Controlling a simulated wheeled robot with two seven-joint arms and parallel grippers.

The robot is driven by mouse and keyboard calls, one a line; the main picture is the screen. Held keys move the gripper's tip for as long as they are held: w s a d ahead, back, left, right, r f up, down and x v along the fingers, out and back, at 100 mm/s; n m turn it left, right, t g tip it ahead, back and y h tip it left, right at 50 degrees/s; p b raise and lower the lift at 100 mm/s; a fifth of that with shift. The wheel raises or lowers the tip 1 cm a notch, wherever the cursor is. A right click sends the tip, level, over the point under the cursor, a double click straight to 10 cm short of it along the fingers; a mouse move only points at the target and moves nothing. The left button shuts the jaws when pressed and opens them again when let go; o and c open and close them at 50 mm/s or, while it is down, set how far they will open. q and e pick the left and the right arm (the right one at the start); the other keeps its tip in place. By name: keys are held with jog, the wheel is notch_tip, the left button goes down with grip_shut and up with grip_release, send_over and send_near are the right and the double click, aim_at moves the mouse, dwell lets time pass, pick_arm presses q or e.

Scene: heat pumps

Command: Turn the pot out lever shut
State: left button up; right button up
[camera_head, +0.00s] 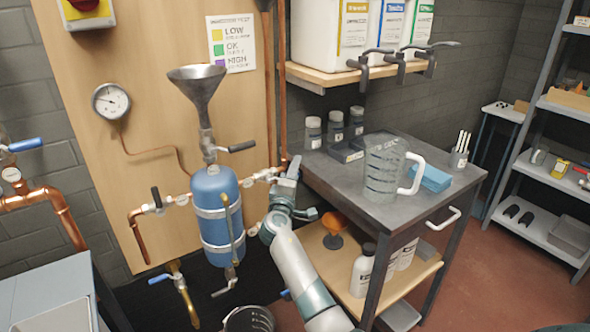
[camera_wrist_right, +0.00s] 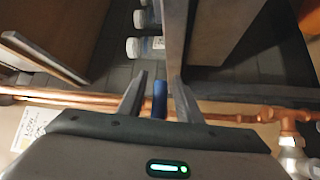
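The blue pot (camera_head: 216,215) is fixed to the wooden board, with a funnel above it and valves around it. On the pot's right side, a valve (camera_head: 262,176) joins the copper pipe. My right gripper (camera_head: 289,172) is at this pipe, right of the pot. In the right wrist view, a blue lever (camera_wrist_right: 159,100) stands between my right gripper's fingers (camera_wrist_right: 160,88), with small gaps on both sides. The fingers are apart and do not seem to press on it. My gripper hides this lever in the head view. My left gripper is out of view.
A dark-topped cart (camera_head: 340,175) with a glass jug (camera_head: 382,170) stands close right of my right gripper. Vertical copper pipes (camera_head: 283,110) run behind it.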

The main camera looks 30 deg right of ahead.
jog(key=shift+c, duration=0.6)
grip_shut()
